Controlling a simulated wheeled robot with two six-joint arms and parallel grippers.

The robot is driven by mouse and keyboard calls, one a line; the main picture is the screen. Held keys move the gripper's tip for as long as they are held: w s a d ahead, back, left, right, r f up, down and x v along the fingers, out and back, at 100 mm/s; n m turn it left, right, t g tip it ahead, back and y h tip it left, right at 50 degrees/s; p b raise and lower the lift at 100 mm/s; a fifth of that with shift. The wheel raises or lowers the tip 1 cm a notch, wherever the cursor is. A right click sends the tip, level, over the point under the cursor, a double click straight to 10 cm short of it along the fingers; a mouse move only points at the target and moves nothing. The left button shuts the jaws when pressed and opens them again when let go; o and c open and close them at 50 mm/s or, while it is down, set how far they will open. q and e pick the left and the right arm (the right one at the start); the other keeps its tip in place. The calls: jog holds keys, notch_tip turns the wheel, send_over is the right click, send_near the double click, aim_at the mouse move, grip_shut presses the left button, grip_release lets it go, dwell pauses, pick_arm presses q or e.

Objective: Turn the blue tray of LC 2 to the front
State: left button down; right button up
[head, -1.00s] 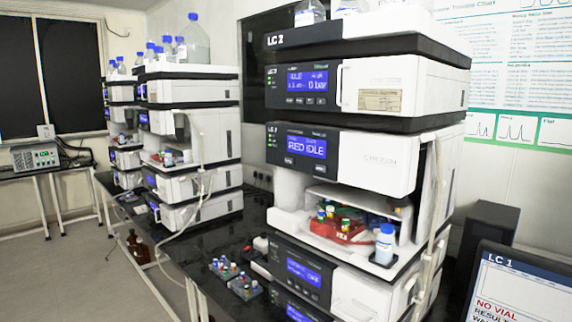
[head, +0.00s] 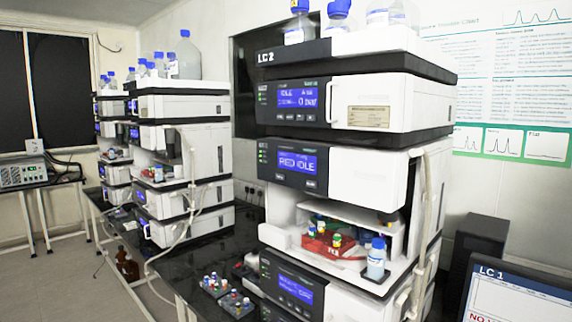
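The LC 2 stack (head: 352,118) stands in front of me in the head view, with its name on the top module. Its second display (head: 297,160) reads RED IDLE. Below that display is an open sample compartment. A red tray (head: 322,246) with several coloured-cap vials faces the front there. I cannot make out a blue tray; the back of the compartment is shaded and partly hidden. A blue-capped bottle (head: 376,260) stands at the compartment's right front. Neither of my grippers is in view.
Two small vial racks (head: 236,304) (head: 213,285) lie on the black bench left of the stack. Other instrument stacks (head: 180,150) stand farther left. A monitor marked LC 1 (head: 515,298) is at the lower right, with a dark box (head: 478,250) behind it. Bottles (head: 338,16) stand on top of LC 2.

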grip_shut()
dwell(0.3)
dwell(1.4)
